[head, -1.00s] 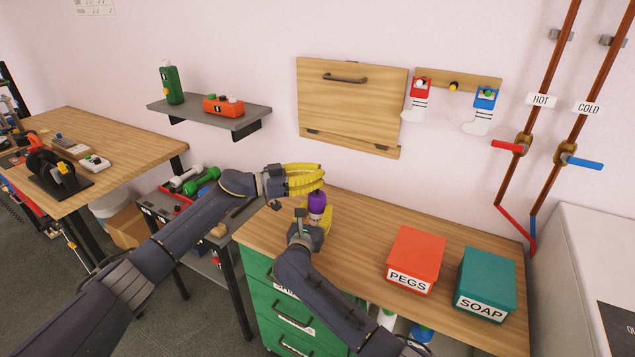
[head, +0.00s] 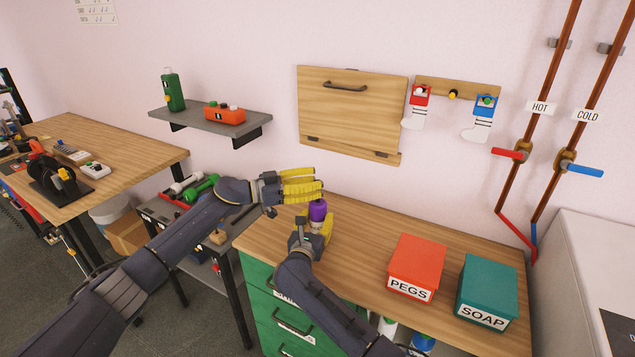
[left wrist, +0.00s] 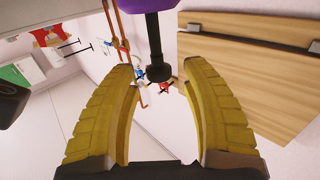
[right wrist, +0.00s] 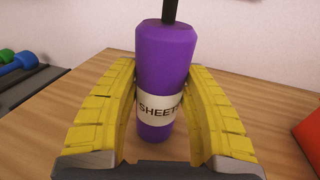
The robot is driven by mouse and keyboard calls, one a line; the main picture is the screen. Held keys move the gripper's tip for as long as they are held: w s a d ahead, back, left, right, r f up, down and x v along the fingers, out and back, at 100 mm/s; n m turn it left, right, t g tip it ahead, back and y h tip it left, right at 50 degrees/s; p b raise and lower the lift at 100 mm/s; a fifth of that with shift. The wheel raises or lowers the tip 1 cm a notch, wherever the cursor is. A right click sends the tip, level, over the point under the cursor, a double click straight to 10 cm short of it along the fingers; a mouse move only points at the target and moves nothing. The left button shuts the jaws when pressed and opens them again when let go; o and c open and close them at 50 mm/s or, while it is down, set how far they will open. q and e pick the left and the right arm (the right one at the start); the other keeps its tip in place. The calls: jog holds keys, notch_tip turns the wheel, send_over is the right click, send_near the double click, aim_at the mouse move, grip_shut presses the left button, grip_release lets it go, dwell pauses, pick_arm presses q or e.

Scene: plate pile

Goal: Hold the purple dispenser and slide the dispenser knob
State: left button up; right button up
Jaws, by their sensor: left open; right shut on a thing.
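The purple dispenser (head: 318,210) stands upright near the left end of the wooden worktop, with a white "SHEETS" label in the right wrist view (right wrist: 165,55). My right gripper (head: 318,228) is shut on its body, one yellow finger on each side. A dark stem (right wrist: 170,8) rises from its top. In the left wrist view the dark knob (left wrist: 155,75) hangs between the fingertips of my left gripper (left wrist: 155,72), below the purple body at the top edge. My left gripper (head: 300,187) is open around the knob, with a gap on both sides. Its fingers hide the knob in the head view.
A red PEGS box (head: 416,266) and a teal SOAP box (head: 487,288) stand right on the worktop (head: 365,225). A wooden panel (head: 352,105) hangs on the wall behind. A grey shelf (head: 215,118) is at the left. The worktop between dispenser and boxes is clear.

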pick_arm(q)
jog(key=v, duration=1)
jog(key=shift+a, duration=0.3)
jog(key=shift+s+r, duration=0.1)
pick_arm(e)
jog(key=o, duration=1.5)
jog(key=shift+r, duration=0.1)
